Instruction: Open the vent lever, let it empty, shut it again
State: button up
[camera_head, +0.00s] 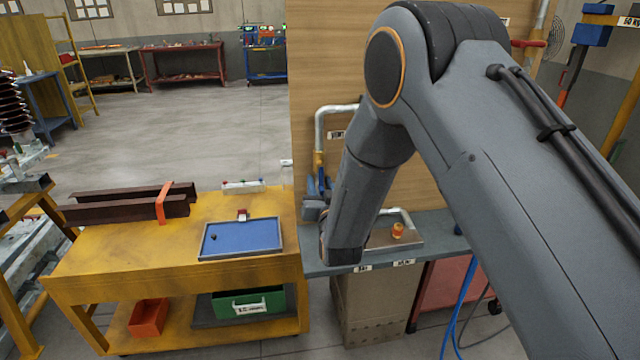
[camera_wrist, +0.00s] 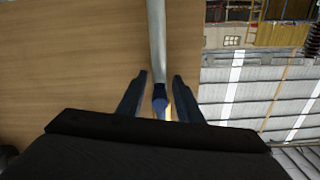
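A grey pipe (camera_head: 335,109) bends down in front of the wooden panel to a brass-coloured valve part (camera_head: 318,160). Blue pieces (camera_head: 312,186) show just below the brass; I cannot tell surely which is the vent lever. In the wrist view my gripper (camera_wrist: 159,76) is open, one finger on each side of the pipe (camera_wrist: 156,40). A blue piece, probably the lever (camera_wrist: 160,104), shows between the fingers, with a yellow glint beside it. I cannot tell whether the fingers touch it. In the head view my arm hides most of the gripper. The lever's setting is unclear.
The wooden panel (camera_head: 310,60) stands close behind the gripper. A grey bench (camera_head: 440,225) carries a shallow tray (camera_head: 415,240) with a small orange object (camera_head: 398,230). To the left, a yellow cart (camera_head: 130,250) holds a blue-lined tray (camera_head: 243,237) and dark beams (camera_head: 125,211).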

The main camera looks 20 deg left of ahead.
grip_shut()
